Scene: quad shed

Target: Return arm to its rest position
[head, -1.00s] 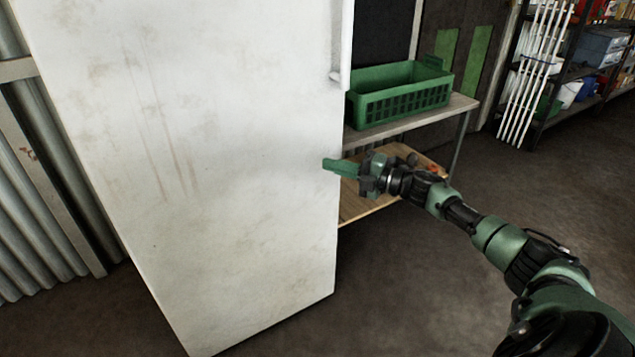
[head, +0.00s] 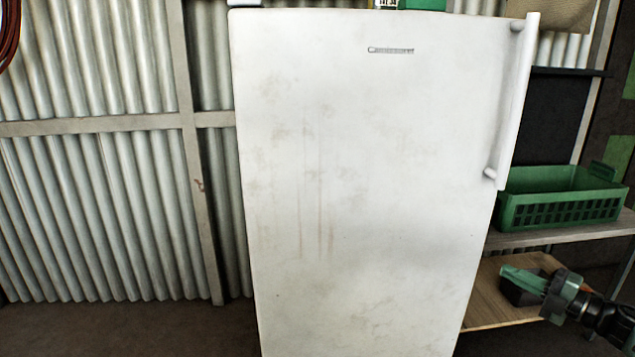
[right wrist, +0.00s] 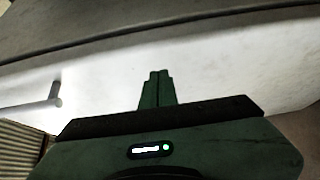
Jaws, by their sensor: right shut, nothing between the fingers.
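My right gripper (head: 524,278) is at the lower right in the head view, in front of the low wooden shelf and to the right of the white fridge (head: 355,190). Its green fingers point left toward the fridge's edge. In the right wrist view the two fingers (right wrist: 157,88) are together with nothing between them, with a white surface beyond. I cannot tell whether they touch it. The fridge door is shut, with its handle (head: 513,105) at the upper right. My left gripper is out of view.
A green crate (head: 560,211) stands on the bench (head: 590,234) right of the fridge. A wooden shelf (head: 490,305) lies below it. A corrugated metal wall (head: 80,215) with grey beams stands left and behind. Bare floor (head: 120,332) shows at the lower left.

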